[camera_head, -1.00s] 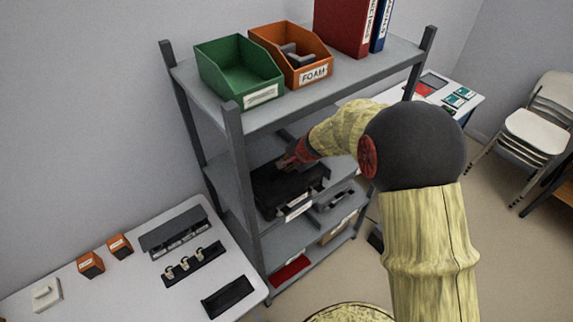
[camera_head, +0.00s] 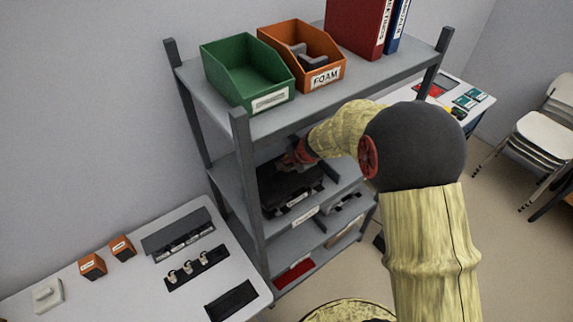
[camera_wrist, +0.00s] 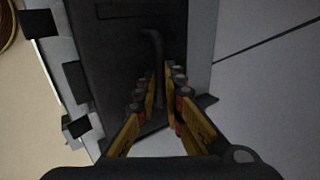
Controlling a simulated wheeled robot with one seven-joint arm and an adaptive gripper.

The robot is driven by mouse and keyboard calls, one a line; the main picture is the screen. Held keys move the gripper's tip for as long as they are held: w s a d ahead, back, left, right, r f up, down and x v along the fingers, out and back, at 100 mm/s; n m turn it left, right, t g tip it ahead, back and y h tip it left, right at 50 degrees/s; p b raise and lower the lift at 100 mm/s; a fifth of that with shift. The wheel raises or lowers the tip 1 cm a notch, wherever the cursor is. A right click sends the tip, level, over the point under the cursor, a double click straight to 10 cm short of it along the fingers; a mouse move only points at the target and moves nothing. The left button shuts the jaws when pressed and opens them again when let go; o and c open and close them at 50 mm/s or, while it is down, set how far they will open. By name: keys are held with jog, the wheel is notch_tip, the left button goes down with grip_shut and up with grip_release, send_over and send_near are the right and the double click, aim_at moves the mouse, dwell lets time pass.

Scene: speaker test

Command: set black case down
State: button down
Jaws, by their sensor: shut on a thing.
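The black case (camera_head: 288,194) is at the middle shelf of the grey rack, between the posts. My gripper (camera_head: 298,158) reaches in from the right and is above the case. In the wrist view my gripper (camera_wrist: 160,88) has its yellow fingers on either side of the dark handle (camera_wrist: 152,50) and is shut on it. The case's broad dark face (camera_wrist: 115,50) fills the upper middle of that view. I cannot tell whether the case's underside touches the shelf (camera_head: 310,214).
The upper board (camera_head: 365,82) carries a green bin (camera_head: 245,78), an orange foam bin (camera_head: 303,62) and binders (camera_head: 357,25). A rack post (camera_head: 246,170) stands left of the case. A white table (camera_head: 130,285) is at lower left.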

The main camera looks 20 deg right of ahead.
jog(key=shift+w+d+r, duration=0.1)
jog(key=shift+r, duration=0.05)
jog(key=c, duration=2.3)
grip_release()
jog(key=o, duration=0.4)
jog(key=shift+s, duration=0.2)
jog(key=shift+r, duration=0.25)
jog(key=p+v, duration=0.1)
jog(key=v, duration=1)
jog(key=shift+s, duration=0.3)
